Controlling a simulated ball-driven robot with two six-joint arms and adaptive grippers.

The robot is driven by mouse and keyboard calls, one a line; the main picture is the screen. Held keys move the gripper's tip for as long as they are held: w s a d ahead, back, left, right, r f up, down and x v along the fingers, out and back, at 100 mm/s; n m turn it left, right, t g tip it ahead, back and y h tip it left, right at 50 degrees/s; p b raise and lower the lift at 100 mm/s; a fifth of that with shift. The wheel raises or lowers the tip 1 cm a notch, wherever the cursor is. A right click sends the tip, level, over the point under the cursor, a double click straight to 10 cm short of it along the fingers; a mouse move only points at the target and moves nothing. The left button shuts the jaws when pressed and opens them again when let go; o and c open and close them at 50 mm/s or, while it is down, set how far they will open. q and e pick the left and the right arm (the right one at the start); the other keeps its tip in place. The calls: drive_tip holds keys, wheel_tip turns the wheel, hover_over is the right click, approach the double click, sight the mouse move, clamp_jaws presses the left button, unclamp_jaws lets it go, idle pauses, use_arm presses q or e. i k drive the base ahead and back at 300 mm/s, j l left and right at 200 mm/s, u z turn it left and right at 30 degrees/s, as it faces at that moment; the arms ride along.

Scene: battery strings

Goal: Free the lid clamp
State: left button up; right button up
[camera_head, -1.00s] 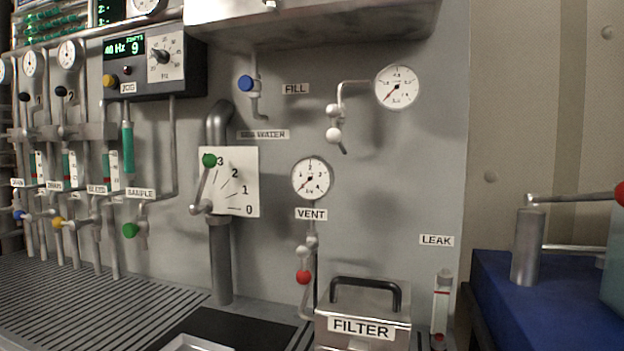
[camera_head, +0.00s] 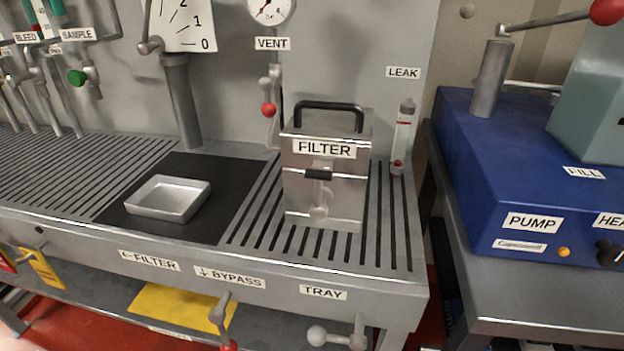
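The metal filter box (camera_head: 300,200) stands on the slotted bench top, with a FILTER label and a black carrying handle (camera_head: 330,104) on its lid. The lid sits level on the box. On the box front, below the label, is the lid clamp (camera_head: 320,190), with a dark piece at its top and a pale ball-ended lever hanging down to the ball (camera_head: 318,212). The lever lies against the front; I cannot tell its exact latching state. Neither of my grippers is in view.
A shallow metal tray (camera_head: 168,198) sits on a black mat (camera_head: 228,200) left of the box. A vent valve with a red knob (camera_head: 268,110) stands behind left, a leak tube (camera_head: 403,140) to the right. Valve levers (camera_head: 220,315) hang under the front edge. A blue pump unit (camera_head: 500,190) stands at right.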

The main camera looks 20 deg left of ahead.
sight(318, 212)
drive_tip(key=l+u, duration=0.2)
drive_tip(key=u, duration=0.2)
drive_tip(key=k+l+u, duration=0.1)
drive_tip(key=u, duration=0.3)
drive_tip(key=k+l+u, duration=0.1)
drive_tip(key=u, duration=0.3)
drive_tip(key=k+l+u, duration=0.15)
drive_tip(key=u, duration=0.25)
drive_tip(key=k+l, duration=0.3)
drive_tip(key=i+j, duration=0.3)
drive_tip(key=i, duration=0.05)
